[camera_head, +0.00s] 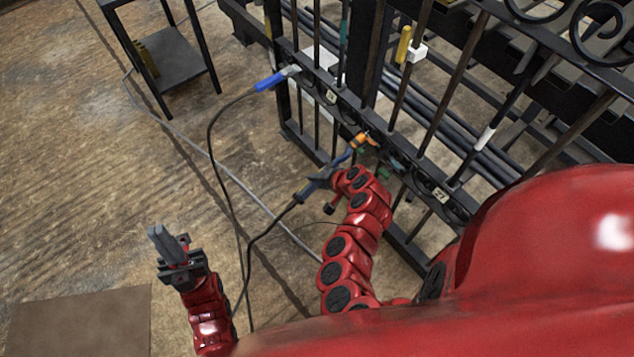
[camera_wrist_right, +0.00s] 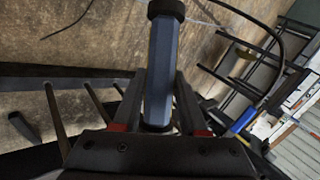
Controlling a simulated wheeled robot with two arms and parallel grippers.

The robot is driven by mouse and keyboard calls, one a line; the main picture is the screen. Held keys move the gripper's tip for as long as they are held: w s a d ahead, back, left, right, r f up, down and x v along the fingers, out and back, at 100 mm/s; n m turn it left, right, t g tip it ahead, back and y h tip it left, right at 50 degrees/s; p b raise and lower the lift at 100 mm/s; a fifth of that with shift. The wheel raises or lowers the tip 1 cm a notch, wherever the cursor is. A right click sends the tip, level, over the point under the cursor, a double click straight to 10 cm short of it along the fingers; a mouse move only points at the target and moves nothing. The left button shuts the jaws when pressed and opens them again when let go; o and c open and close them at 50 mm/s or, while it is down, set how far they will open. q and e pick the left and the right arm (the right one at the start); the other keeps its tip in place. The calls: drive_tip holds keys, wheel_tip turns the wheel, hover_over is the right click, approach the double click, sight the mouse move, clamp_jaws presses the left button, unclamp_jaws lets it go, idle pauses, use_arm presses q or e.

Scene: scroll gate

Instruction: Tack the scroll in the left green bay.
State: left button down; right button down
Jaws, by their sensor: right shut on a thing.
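My right gripper (camera_head: 322,183) is shut on a torch with a blue handle (camera_head: 347,156). The torch's orange tip (camera_head: 363,138) is close to the black gate's lower rails (camera_head: 345,91); contact cannot be told. In the right wrist view the blue handle (camera_wrist_right: 160,70) stands between the fingers. Small green marks (camera_head: 384,173) show on the gate near the torch tip. Dark curved pieces lie between the rails; which one is the task's scroll cannot be told. My left gripper (camera_head: 166,244) is over the floor, away from the gate, apparently empty; its finger gap is unclear.
A blue-handled clamp (camera_head: 271,80) with a cable is on the gate's left end. A black cable (camera_head: 262,237) trails from the torch. A yellow-handled tool (camera_head: 403,45) is in a white holder on the gate. A dark stand (camera_head: 172,60) is upper left. The left floor is mostly clear.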

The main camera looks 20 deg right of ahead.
sight(299, 201)
drive_tip(key=shift+w+d+r, duration=0.1)
drive_tip(key=shift+d+r, duration=0.05)
drive_tip(key=shift+d, duration=0.05)
idle(0.6)
drive_tip(key=shift+w+d+r, duration=0.15)
drive_tip(key=shift+d+r, duration=0.1)
drive_tip(key=shift+d, duration=0.15)
idle(0.3)
idle(0.6)
drive_tip(key=shift+s+a+f+p, duration=0.1)
drive_tip(key=shift+s+a+f, duration=0.55)
drive_tip(key=shift+a, duration=0.75)
drive_tip(key=shift+s+a+f+p, duration=0.15)
drive_tip(key=shift+s+a+f, duration=0.25)
drive_tip(key=shift+a+f, duration=0.75)
drive_tip(key=shift+s+a+f+p, duration=0.1)
drive_tip(key=shift+s+a+f, duration=0.4)
drive_tip(key=shift+a, duration=1.2)
